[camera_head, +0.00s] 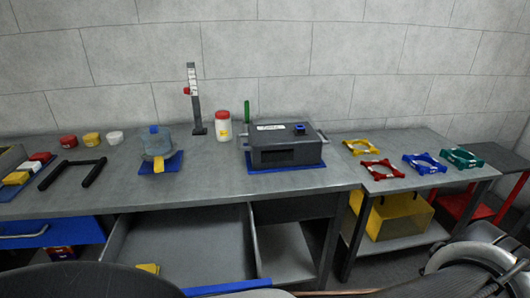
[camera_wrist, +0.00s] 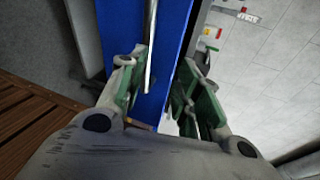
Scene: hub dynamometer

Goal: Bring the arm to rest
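My gripper (camera_wrist: 163,66) is open in the wrist view, its two green-padded fingers apart with nothing held between them. A blue panel (camera_wrist: 170,40) lies beyond the fingers, with a thin metal bar (camera_wrist: 152,45) running along it near the left finger. The bar looks like a drawer handle; I cannot tell how far it is from the fingers. In the head view a grey part of my arm (camera_head: 482,262) shows at the lower right, and my gripper's fingers cannot be made out there.
A grey drawer (camera_head: 180,250) stands open below the workbench (camera_head: 200,185), its blue front (camera_head: 225,287) at the bottom edge. A grey machine (camera_head: 285,147), a water jug (camera_head: 156,142) and a white jar (camera_head: 223,126) stand on the bench. Coloured frames (camera_head: 381,169) lie on the right-hand table.

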